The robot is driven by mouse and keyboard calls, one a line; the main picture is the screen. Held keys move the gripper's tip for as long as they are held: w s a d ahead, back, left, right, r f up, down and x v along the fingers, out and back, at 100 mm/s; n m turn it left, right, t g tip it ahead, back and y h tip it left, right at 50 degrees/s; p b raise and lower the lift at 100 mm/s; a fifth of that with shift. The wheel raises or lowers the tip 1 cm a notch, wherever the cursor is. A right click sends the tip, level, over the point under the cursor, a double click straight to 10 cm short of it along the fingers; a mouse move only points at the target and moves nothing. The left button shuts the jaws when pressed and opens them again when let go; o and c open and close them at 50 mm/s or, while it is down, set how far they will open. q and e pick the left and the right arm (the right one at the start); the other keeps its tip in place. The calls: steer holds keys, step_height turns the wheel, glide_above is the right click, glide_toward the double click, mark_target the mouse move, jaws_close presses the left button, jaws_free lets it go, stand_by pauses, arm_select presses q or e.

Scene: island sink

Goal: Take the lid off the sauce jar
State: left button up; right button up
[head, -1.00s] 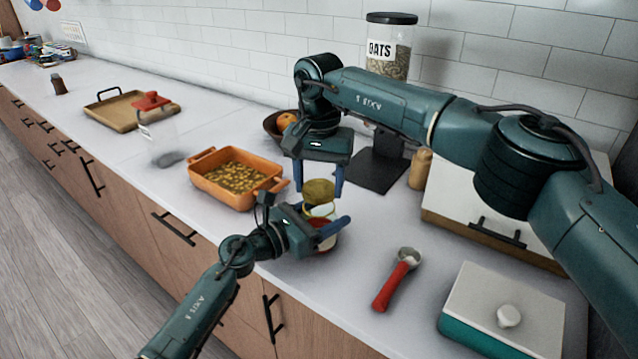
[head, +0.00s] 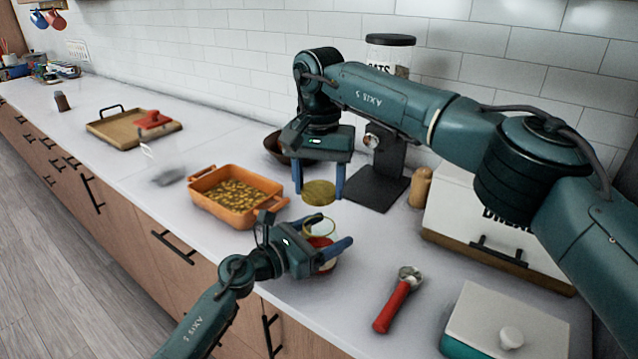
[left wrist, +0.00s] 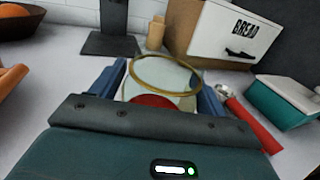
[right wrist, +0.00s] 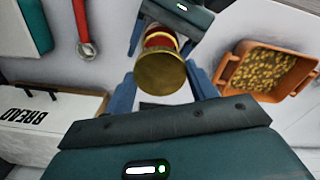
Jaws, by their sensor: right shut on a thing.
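The sauce jar (head: 320,240) is glass with red sauce inside and a gold rim, its mouth uncovered. It stands between the fingers of my left gripper (head: 324,236), upright on the counter as far as I can see. The jar (left wrist: 165,90) lies close to both fingers in the left wrist view; I cannot tell if they press on it. The round gold lid (head: 319,192) is in my right gripper (head: 318,186), shut on its sides. The lid is above the jar with a clear gap. In the right wrist view the lid (right wrist: 160,72) hides part of the jar.
An orange baking dish (head: 205,207) of food stands left of the jar. A red-handled scoop (head: 392,304) and a teal box with a white lid (head: 500,330) lie to the right. Behind are a dark stand (head: 375,188), a small wooden shaker (head: 420,187) and the bread box (head: 455,215).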

arm_select(q)
steer(key=shift+o, duration=1.4)
steer(key=shift+a, duration=0.1)
